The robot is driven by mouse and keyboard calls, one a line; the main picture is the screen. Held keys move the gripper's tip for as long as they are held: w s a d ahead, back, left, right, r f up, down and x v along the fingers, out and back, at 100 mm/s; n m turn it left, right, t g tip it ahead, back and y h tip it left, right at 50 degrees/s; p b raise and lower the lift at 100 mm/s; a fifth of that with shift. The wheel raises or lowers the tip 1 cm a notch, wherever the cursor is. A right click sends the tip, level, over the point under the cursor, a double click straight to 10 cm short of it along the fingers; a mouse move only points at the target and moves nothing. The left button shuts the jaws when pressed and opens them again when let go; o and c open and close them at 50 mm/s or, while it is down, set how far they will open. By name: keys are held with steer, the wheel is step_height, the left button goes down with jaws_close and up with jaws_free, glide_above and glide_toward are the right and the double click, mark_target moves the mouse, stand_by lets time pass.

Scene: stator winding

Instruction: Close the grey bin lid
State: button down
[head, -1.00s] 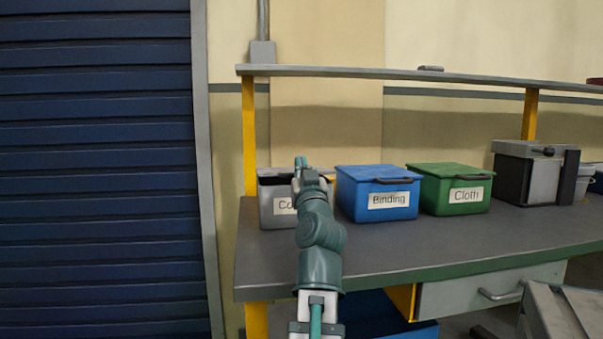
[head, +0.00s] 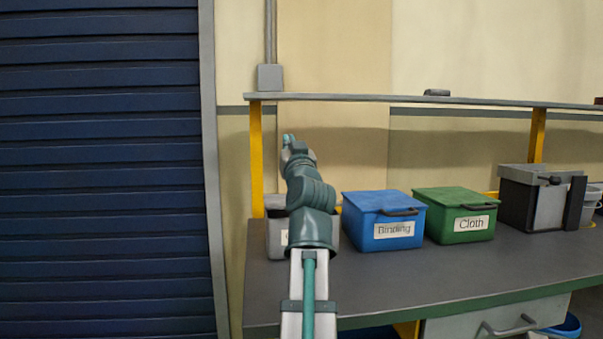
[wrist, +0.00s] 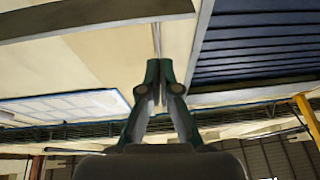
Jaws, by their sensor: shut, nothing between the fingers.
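The grey bin (head: 275,240) stands at the left end of the bench, mostly hidden behind my arm. A strip of its light grey top (head: 274,203) shows left of the arm; I cannot tell whether the lid is fully down. My gripper (head: 288,139) is raised above the bin, apart from it, and points upward. In the wrist view my gripper (wrist: 160,68) has its fingertips together with nothing between them. The bin is not in the wrist view, which shows wall, ceiling and shutter.
A blue bin labelled Binding (head: 384,222) and a green bin labelled Cloth (head: 455,216) stand to the right, lids down. A shelf (head: 400,98) on yellow posts runs above the bench (head: 400,285). A grey and black box (head: 540,200) stands farther right. The bench front is clear.

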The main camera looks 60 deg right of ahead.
steer(key=w+d+r+n+g+y+p, duration=0.15)
steer(key=w+r+y+p, duration=0.3)
steer(key=w+p, duration=1.05)
steer(key=w+a+f+m+g+y+p, duration=0.1)
steer(key=w+f+m+g+y+p, duration=0.4)
steer(key=p, duration=1.2)
steer(key=s+a+f+m+g+y+p, duration=0.15)
steer(key=s+m+g+p, duration=0.25)
steer(key=s+m+g, duration=0.45)
steer(key=s+a+f+m+g+p, duration=0.1)
steer(key=s+a+m+g+p, duration=0.25)
steer(key=s+m+g, duration=0.5)
steer(key=shift+n+t+h, duration=0.3)
steer(key=shift+n+t, duration=0.45)
steer(key=shift+t, duration=0.2)
steer(key=p+x, duration=0.2)
steer(key=x, duration=0.3)
steer(key=p+x, duration=0.2)
steer(key=x, duration=0.3)
steer(key=shift+s+f+p, duration=0.15)
steer(key=shift+s+p, duration=0.15)
steer(key=shift+s, duration=0.1)
steer(key=shift+w+f+p, duration=0.1)
steer(key=shift+f+p, duration=0.35)
steer(key=shift+f, duration=0.85)
